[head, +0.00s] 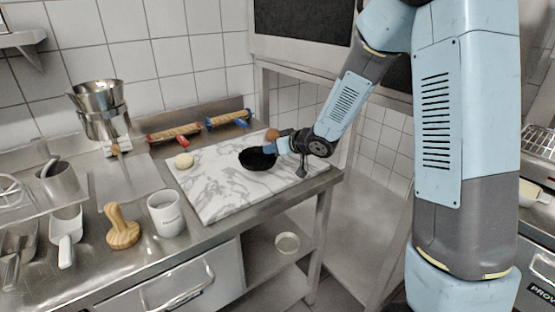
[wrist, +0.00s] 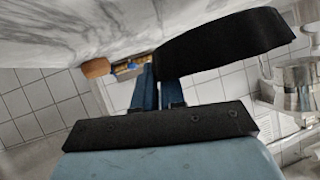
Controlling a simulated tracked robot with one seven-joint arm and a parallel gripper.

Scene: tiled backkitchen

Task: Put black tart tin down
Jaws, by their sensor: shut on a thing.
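The black tart tin (head: 257,159) is a shallow, dark round tin over the right half of the white marble slab in the head view. My gripper (head: 281,146) reaches in from the right and is shut on the tin's right edge. In the wrist view the tin (wrist: 225,45) shows as a dark curved wall, with my blue fingers (wrist: 158,90) closed at its left end. The marble (wrist: 75,30) lies close to the tin there. I cannot tell whether the tin's underside touches the slab.
The marble slab (head: 215,190) has free room left and front of the tin. Two rolling pins (head: 174,133) lie behind. A white canister (head: 165,213) and wooden tool (head: 122,228) stand left.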

